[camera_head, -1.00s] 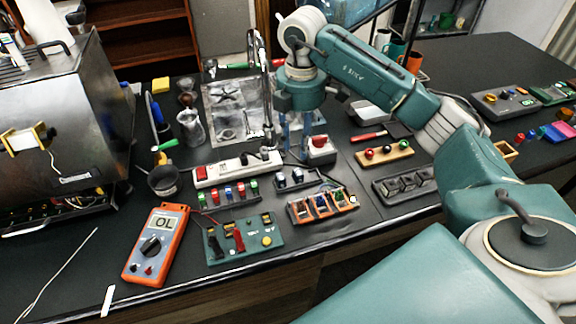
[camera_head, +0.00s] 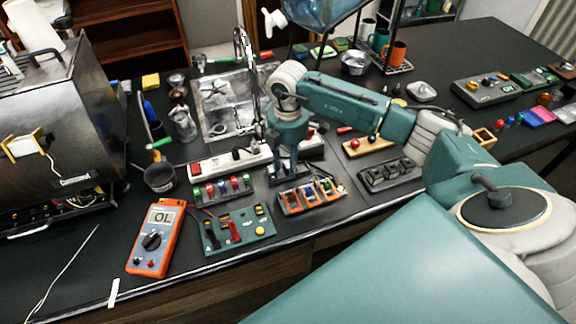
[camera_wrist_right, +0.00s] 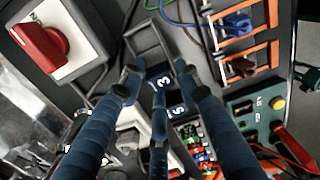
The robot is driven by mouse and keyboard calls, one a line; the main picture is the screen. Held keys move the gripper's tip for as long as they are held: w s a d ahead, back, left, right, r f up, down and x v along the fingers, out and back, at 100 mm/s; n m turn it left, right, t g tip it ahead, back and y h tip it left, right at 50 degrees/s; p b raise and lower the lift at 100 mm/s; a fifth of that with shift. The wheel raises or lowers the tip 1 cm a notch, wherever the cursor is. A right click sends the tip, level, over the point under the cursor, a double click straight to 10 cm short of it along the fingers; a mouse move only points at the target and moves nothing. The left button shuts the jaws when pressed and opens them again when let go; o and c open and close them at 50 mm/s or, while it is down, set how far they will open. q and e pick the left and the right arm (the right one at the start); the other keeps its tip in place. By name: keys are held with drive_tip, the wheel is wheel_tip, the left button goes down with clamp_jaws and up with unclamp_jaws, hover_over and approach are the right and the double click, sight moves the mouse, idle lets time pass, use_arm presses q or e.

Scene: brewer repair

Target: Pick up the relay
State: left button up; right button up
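Two dark relays with white digits sit in a small black rack, best seen in the right wrist view. One relay (camera_wrist_right: 159,76) reads 3 and the other relay (camera_wrist_right: 178,106) reads 5. The rack's empty end (camera_wrist_right: 148,40) lies beyond them. My right gripper (camera_wrist_right: 158,80) is open, its blue fingers spread around the relay marked 3 with visible gaps. In the head view, the right gripper (camera_head: 284,172) points down over the rack and hides the relays. My left gripper is not in view.
An orange fuse block (camera_head: 311,197) lies just in front of the rack, and a green board (camera_head: 238,230) is left of it. A white power strip (camera_head: 228,160) and a red-knobbed switch box (camera_wrist_right: 62,35) stand close by. An orange multimeter (camera_head: 156,238) lies farther left.

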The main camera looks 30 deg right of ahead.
drive_tip(key=shift+c, duration=1.3)
clamp_jaws()
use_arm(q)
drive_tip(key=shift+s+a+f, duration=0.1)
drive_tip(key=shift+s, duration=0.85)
use_arm(e)
drive_tip(key=shift+r, duration=0.15)
